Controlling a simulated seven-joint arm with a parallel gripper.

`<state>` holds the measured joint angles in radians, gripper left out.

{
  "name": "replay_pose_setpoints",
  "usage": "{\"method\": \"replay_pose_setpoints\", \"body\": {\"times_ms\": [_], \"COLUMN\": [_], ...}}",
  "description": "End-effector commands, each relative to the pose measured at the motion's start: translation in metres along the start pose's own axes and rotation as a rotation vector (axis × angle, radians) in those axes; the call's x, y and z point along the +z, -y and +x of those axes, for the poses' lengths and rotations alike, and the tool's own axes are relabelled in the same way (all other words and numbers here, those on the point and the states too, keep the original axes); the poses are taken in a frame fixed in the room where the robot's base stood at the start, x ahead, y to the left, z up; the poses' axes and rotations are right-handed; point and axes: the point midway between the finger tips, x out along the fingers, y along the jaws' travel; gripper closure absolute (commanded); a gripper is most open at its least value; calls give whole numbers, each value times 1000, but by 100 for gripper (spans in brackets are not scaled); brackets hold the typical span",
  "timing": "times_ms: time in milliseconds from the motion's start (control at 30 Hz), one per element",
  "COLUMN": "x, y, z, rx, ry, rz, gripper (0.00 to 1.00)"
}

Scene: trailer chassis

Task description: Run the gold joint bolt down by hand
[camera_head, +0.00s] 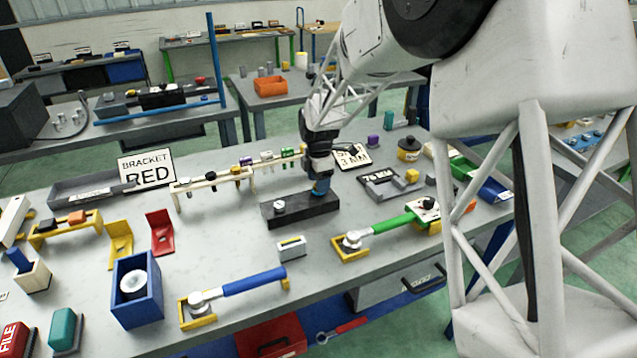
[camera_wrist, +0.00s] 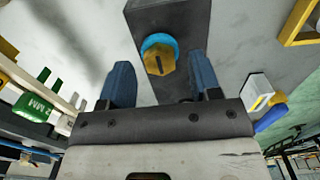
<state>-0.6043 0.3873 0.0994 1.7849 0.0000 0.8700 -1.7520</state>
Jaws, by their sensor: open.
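The gold joint bolt (camera_wrist: 159,58) shows in the wrist view, with a slotted head and a blue ring around it. It stands on a dark block (camera_wrist: 172,18), which lies on the bench in the head view (camera_head: 300,211). My gripper (camera_head: 320,187) is over the right end of that block and hides the bolt in the head view. In the wrist view its two blue fingers (camera_wrist: 160,78) are open, one on each side of the bolt's lower edge, with visible gaps. I cannot tell how deep the bolt sits.
A light round fitting (camera_head: 279,206) sits on the block's left end. A wooden rack of coloured tools (camera_head: 213,183) stands behind left. A small white-faced block (camera_head: 291,248) and a green-handled wrench in a yellow holder (camera_head: 385,224) lie in front. Bare bench surrounds the block.

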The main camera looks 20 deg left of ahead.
Motion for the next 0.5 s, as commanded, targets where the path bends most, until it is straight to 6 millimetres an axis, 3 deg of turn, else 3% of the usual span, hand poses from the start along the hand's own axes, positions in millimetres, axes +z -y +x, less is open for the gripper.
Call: {"method": "replay_pose_setpoints", "body": {"times_ms": [467, 500], "x": [0, 0], "y": [0, 0], "z": [10, 10], "rx": [0, 0], "ry": [0, 0], "rz": [0, 0], "gripper": [43, 47]}}
